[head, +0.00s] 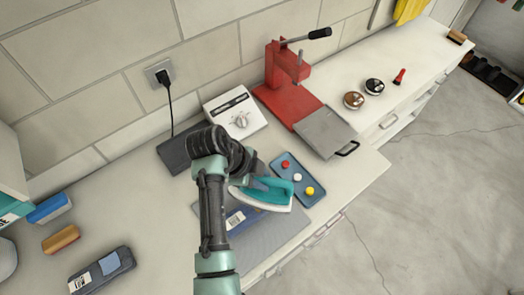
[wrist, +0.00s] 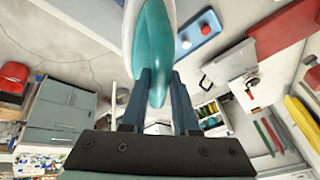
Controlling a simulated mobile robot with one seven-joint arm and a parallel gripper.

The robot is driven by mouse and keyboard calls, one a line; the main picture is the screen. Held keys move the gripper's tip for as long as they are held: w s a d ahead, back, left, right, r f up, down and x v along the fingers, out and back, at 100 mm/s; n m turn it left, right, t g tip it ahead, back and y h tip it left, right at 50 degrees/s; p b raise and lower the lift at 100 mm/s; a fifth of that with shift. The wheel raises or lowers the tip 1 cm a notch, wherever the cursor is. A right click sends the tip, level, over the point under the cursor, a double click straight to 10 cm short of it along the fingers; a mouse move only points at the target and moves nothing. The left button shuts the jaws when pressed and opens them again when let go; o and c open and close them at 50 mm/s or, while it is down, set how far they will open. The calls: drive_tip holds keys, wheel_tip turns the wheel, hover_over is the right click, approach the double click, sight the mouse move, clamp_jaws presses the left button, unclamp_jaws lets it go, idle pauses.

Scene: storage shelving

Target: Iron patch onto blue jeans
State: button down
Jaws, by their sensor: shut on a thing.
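My gripper (head: 256,183) is shut on the teal iron (head: 278,190), which has a white base. In the wrist view, both fingers (wrist: 160,85) close around the iron (wrist: 153,40). The iron is over or on a folded blue cloth (head: 238,219), apparently jeans, with a pale label; I cannot tell whether they touch. The cloth lies on a grey mat (head: 268,236), partly hidden by my arm and the iron. A blue tray (head: 307,177) beside the iron holds red, white and yellow discs, possibly patches. A darker folded cloth (head: 122,261) with a light-blue square lies at lower left.
A red press (head: 291,100) with a grey plate (head: 325,132) stands behind right. A white control box (head: 235,110) is near the wall. Brushes (head: 61,239) lie at left. Round tins (head: 374,86) stand at right. The counter ends toward the floor at right.

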drive_tip(key=shift+w+r, duration=0.1)
drive_tip(key=shift+w, duration=0.25)
wheel_tip(320, 180, down, 2)
drive_tip(key=shift+s+f+b, duration=0.1)
drive_tip(key=shift+b, duration=0.85)
drive_tip(key=shift+f+b, duration=1.45)
drive_tip(key=shift+f, duration=0.4)
drive_tip(key=shift+f+b, duration=0.4)
drive_tip(key=shift+f, duration=0.1)
idle(2.6)
idle(0.8)
drive_tip(key=shift+r+p, duration=3.55)
drive_tip(key=shift+r, duration=1)
